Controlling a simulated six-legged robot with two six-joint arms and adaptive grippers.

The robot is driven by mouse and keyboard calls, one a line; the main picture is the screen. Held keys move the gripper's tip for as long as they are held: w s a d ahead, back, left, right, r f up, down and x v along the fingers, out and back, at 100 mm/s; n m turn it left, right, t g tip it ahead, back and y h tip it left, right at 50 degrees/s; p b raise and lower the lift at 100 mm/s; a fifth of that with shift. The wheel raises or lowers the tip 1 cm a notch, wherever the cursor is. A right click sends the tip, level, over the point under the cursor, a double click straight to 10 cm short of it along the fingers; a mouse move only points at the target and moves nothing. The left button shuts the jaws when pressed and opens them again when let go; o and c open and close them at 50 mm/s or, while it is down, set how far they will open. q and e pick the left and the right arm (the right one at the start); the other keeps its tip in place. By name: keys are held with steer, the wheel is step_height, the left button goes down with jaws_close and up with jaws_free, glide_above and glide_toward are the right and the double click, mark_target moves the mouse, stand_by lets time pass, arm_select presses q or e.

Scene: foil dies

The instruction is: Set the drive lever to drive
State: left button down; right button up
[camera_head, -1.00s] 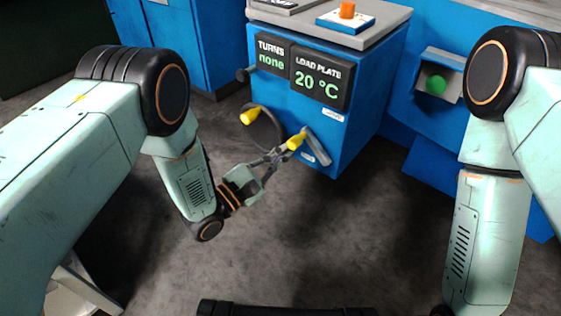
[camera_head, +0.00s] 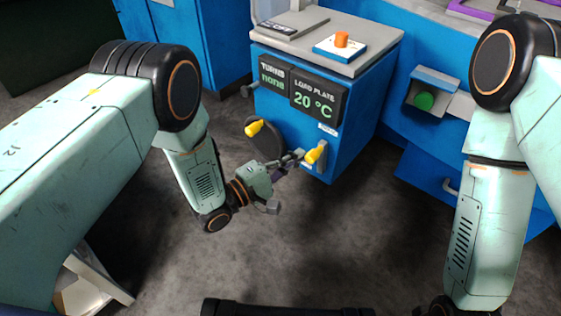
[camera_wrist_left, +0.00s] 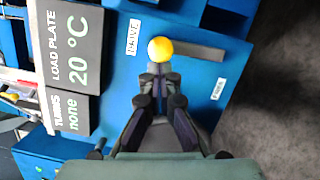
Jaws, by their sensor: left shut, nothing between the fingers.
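The drive lever has a yellow knob (camera_head: 316,152) and sits low on the right of the blue cabinet's front. In the left wrist view the knob (camera_wrist_left: 160,48) is close to a white DRIVE label (camera_wrist_left: 133,37), with a grey bar (camera_wrist_left: 200,52) running right from it. A second label (camera_wrist_left: 218,88), hard to read, lies farther right and lower. My left gripper (camera_head: 298,156) is shut and empty, its tips (camera_wrist_left: 159,72) right beside the knob. I cannot tell whether they touch it. My right gripper is out of view; only its arm shows.
A second yellow knob (camera_head: 254,128) on a dark wheel is left of the lever. The display (camera_head: 318,98) reads LOAD PLATE 20 °C and TURNS none. A green button (camera_head: 424,101) is on the blue unit at right. The floor in front is clear.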

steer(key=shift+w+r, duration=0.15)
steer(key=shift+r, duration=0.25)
steer(key=shift+p, duration=0.3)
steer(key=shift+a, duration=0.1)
